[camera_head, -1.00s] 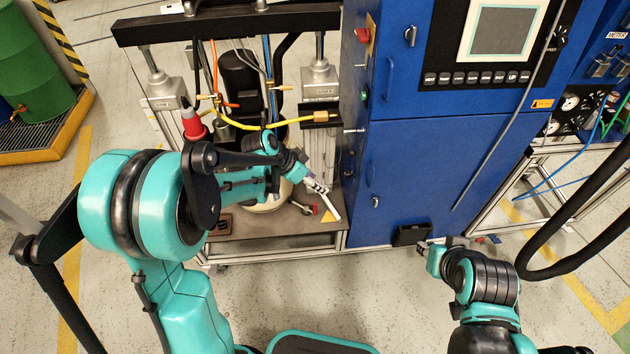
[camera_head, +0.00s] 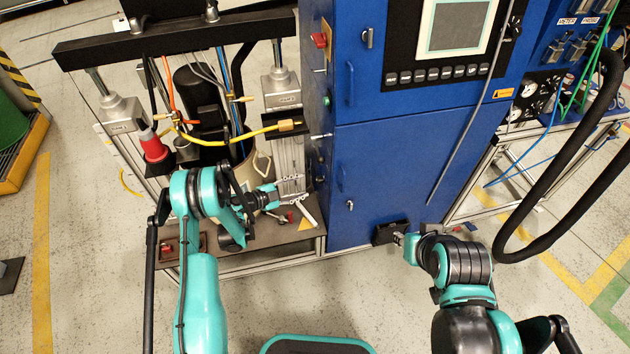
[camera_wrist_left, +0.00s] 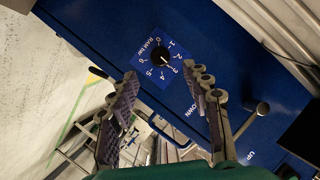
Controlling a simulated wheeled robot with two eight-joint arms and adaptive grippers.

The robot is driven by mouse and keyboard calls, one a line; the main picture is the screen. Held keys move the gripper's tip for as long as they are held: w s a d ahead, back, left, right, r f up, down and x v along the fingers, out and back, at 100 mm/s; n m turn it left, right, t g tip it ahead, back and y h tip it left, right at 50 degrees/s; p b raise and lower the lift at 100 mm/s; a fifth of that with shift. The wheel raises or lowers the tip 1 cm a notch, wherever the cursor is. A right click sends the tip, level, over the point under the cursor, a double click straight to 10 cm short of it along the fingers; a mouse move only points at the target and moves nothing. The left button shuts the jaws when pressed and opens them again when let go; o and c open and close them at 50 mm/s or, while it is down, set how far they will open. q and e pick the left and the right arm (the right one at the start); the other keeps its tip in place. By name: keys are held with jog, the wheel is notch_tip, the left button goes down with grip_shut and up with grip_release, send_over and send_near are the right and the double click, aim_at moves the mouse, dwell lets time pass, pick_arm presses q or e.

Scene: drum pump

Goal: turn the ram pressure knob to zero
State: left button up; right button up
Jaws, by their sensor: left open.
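The ram pressure knob (camera_wrist_left: 161,57) is a small black knob on a blue square dial plate with white numbers. It sits on a dark blue panel, and its white pointer appears to point near the 3. In the left wrist view my left gripper (camera_wrist_left: 159,71) is open, its two padded fingers apart on either side of the dial, empty. In the head view my left gripper (camera_head: 298,190) points right, toward the blue cabinet's left side. The knob cannot be made out there. My right gripper (camera_head: 398,238) is small, low by the cabinet front; its fingers are unclear.
The blue cabinet (camera_head: 395,165) stands right of the press. A lever with a round end (camera_wrist_left: 263,108) is near the UP and DOWN labels. A red-and-grey cone-shaped part (camera_head: 152,147) and a yellow hose (camera_head: 235,136) are behind my left arm. Floor in front is open.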

aim_at(321, 180)
pick_arm(q)
jog(key=b+x, duration=0.1)
jog(key=x, duration=0.6)
jog(key=shift+w+d+b, duration=0.2)
jog(key=shift+d+b, duration=0.05)
jog(key=shift+b, duration=0.15)
jog(key=shift+f, duration=0.1)
grip_shut()
